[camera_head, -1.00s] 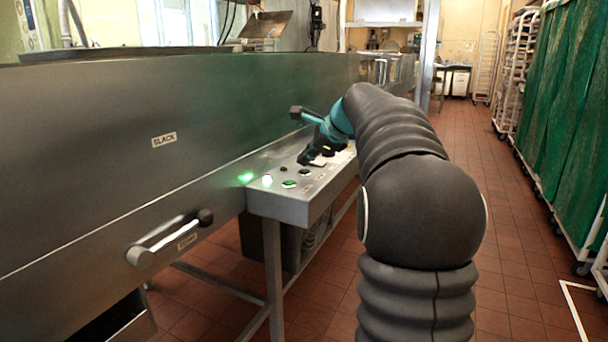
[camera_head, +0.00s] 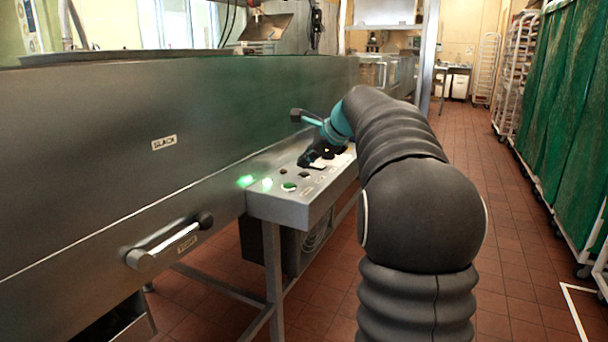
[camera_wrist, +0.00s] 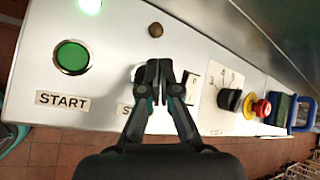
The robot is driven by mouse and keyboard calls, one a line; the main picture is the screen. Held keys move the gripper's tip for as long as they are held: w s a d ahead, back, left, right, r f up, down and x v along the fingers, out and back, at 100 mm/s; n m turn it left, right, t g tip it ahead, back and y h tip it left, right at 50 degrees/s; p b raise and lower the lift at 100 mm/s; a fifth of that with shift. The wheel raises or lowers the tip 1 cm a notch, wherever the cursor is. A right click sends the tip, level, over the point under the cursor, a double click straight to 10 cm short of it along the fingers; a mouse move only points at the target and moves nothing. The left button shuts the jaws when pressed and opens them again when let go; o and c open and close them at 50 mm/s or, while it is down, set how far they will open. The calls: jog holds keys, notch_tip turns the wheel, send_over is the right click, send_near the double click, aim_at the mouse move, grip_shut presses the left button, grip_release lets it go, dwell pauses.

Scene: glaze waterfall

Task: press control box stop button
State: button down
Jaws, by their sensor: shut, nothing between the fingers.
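The control box (camera_head: 285,205) is a grey metal panel beside the large steel machine. In the wrist view its face (camera_wrist: 110,30) carries a green button (camera_wrist: 72,56) labelled START. Right of START, a second label (camera_wrist: 124,110) shows only its first letter S; my gripper covers the rest. My gripper (camera_wrist: 160,72) is shut and empty, its fingertips over the spot above that label. A pale edge (camera_wrist: 135,73) shows beside the fingers; the button there is hidden. In the head view my gripper (camera_head: 308,160) is low over the panel. I cannot tell whether it touches.
A black selector knob (camera_wrist: 229,99) and a red button (camera_wrist: 261,107) on yellow sit right of my gripper. A small brown button (camera_wrist: 156,30) and a lit green lamp (camera_wrist: 89,5) lie above. Green-covered racks (camera_head: 560,110) line the right; the tiled aisle between is open.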

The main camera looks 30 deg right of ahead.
aim_at(306, 174)
jog(key=shift+f, duration=0.15)
jog(key=shift+f, duration=0.3)
jog(key=shift+f, duration=0.45)
dwell(1.2)
jog(key=shift+r, duration=0.1)
jog(key=shift+r+p, duration=0.8)
jog(key=shift+p, duration=0.05)
notch_tip(306, 174, up, 3)
jog(key=p, duration=0.2)
jog(key=shift+f+p, duration=0.2)
jog(key=shift+p, duration=0.1)
jog(key=shift+r, duration=1.2)
